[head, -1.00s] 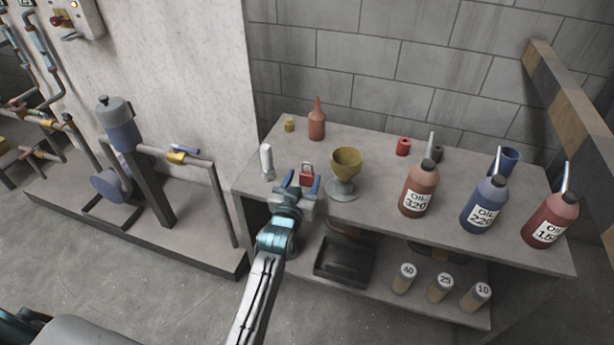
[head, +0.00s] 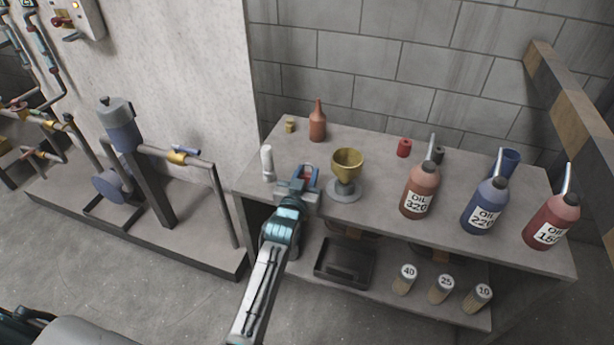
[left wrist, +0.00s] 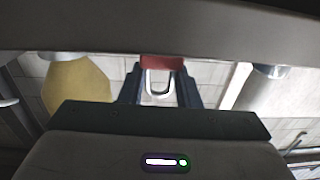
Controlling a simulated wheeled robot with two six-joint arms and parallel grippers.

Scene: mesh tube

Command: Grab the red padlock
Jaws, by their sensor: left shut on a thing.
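The red padlock (left wrist: 161,62) shows in the left wrist view between the two fingers of my left gripper (left wrist: 160,85), with its pale U-shaped shackle hanging between them. In the head view the padlock (head: 307,171) is mostly hidden by my left gripper (head: 306,177). Only a bit of red and the shackle show between the blue fingertips. The left gripper is shut on the padlock, over the front left part of the shelf top. Whether the padlock still touches the shelf top cannot be told. My right gripper is not in view.
A yellow funnel cup (head: 347,165) on a grey base stands close right of the gripper. A white tube (head: 267,163) stands close left. Behind is a red-brown bottle (head: 317,122). Oil bottles (head: 420,190) stand to the right on the shelf top (head: 385,215).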

